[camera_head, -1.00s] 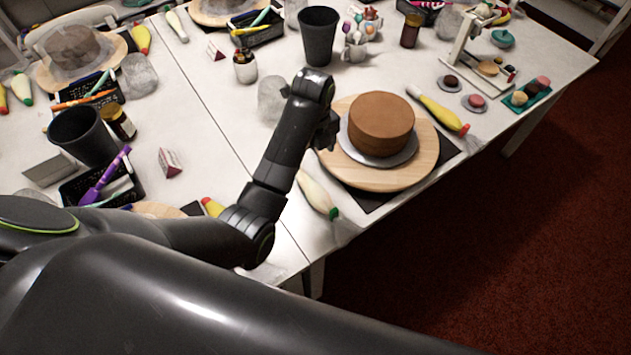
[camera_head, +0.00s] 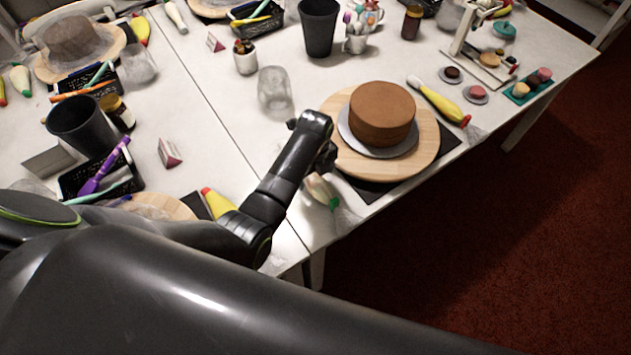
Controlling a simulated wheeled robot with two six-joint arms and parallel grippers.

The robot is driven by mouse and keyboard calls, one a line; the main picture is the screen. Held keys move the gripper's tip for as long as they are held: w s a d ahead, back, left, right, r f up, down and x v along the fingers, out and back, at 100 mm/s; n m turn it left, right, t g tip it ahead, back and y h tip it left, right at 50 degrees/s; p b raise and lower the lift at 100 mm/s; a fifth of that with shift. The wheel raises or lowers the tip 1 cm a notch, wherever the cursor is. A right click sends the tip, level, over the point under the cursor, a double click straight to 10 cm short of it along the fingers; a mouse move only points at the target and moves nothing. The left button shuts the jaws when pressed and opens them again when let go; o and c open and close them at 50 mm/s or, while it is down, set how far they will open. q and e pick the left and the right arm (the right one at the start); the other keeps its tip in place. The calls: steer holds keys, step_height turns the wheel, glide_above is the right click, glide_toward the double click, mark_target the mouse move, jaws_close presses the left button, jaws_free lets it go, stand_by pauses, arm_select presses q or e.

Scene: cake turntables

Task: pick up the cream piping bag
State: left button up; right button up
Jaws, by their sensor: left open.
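The cream piping bag (camera_head: 318,187) with a green tip lies on the white table near its front edge, left of the wooden cake turntable. My arm hides its upper end. My left gripper (camera_head: 327,160) is just above and beyond the visible part of the bag, beside the turntable's left rim. Its jaws are open, though mostly hidden behind the wrist; I cannot tell whether they touch the bag. My right gripper is out of view.
A brown cake (camera_head: 382,112) stands on the wooden turntable (camera_head: 425,150), close to my left gripper's right. A clear glass jar (camera_head: 274,88) stands behind my wrist. A yellow piping bag (camera_head: 440,100) lies beyond the turntable. Bare table lies left of the wrist.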

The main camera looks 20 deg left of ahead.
mark_target(316, 179)
arm_select(q)
steer(key=shift+d+f, duration=0.1)
steer(key=shift+f, duration=1.4)
steer(key=shift+c, duration=0.5)
steer(key=c, duration=0.6)
steer(key=shift+r, duration=0.2)
step_height(316, 179, up, 10)
steer(key=shift+f, duration=0.1)
steer(key=shift+f, duration=0.15)
steer(key=shift+c, duration=0.4)
